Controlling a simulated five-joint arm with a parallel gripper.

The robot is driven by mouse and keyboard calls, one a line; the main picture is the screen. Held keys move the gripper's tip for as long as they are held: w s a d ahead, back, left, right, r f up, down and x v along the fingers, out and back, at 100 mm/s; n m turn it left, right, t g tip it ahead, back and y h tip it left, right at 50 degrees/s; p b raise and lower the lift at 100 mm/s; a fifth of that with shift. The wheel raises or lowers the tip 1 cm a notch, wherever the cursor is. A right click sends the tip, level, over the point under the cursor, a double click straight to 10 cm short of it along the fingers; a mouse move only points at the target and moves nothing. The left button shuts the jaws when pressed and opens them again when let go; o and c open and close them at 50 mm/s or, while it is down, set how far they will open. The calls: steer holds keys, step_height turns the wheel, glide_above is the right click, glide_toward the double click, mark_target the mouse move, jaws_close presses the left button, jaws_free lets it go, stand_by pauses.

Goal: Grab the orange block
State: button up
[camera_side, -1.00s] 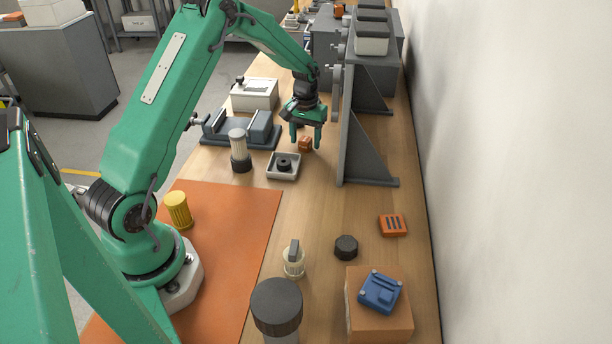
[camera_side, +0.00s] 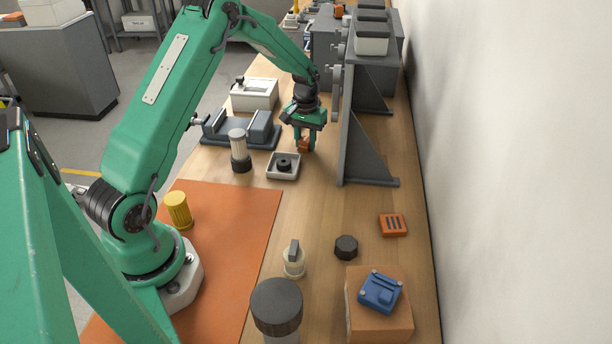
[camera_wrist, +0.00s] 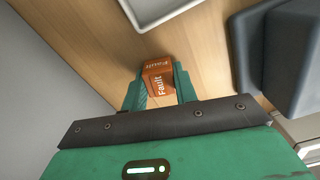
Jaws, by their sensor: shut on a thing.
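The orange block (camera_side: 304,144) is a small cube at the wooden bench's middle, just left of a grey angle bracket. In the wrist view the orange block (camera_wrist: 158,80) shows white lettering that reads "Fault". My gripper (camera_side: 305,149) points down with its two green fingers on either side of the block. The wrist view also shows my gripper (camera_wrist: 160,88) with a finger along each side of the block. It is shut on the block, which is at or very near the bench top. The fingers hide part of the block in the side view.
A white tray (camera_side: 296,173) with a black round part stands close by, front left. A clear cylinder with a dark base (camera_side: 240,152) and a grey vise (camera_side: 262,131) are further left. The grey bracket (camera_side: 362,160) stands close on the right.

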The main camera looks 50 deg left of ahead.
mark_target(305, 140)
steer(key=shift+r, duration=0.15)
step_height(305, 140, up, 10)
steer(key=shift+f, duration=0.15)
stand_by(0.5)
steer(key=shift+s+d, duration=0.1)
stand_by(0.5)
